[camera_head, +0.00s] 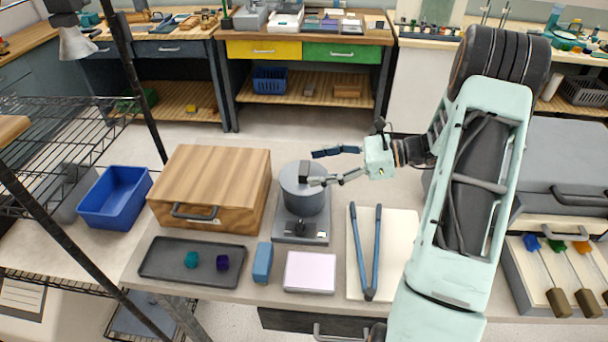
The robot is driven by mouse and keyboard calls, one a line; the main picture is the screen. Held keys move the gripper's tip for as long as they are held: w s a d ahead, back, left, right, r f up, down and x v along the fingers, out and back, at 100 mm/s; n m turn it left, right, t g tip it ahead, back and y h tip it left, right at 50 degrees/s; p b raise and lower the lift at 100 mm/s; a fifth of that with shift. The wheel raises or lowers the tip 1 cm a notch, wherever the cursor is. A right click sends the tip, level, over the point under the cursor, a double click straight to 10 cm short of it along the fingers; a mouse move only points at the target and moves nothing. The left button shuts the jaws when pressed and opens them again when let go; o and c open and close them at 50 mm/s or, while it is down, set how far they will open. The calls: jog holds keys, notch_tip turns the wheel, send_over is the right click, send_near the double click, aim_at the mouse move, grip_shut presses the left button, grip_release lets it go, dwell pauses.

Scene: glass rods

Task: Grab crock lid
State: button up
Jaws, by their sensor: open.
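A grey crock (305,204) stands upright on a grey stand with a dark knob, near the middle of the table. Its grey lid (297,183) is on top, with a dark block-shaped handle (304,171) standing up from it. My gripper (318,167) reaches in from the right. It is open, with one finger beyond the handle and the nearer finger beside it over the lid. I cannot tell whether a finger touches the handle.
A wooden box (212,170) stands just left of the crock. In front are a dark tray (165,262) with two small blocks, a blue block (262,263), a pale pad (311,272) and blue-handled tongs (375,255) on a white board. A blue bin (115,197) is at far left.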

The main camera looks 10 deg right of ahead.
aim_at(304, 167)
jog(key=x, duration=0.4)
jog(key=shift+w+f+p, duration=0.1)
jog(key=shift+w+p, duration=0.15)
jog(key=shift+p, duration=0.15)
jog(key=c, duration=1.4)
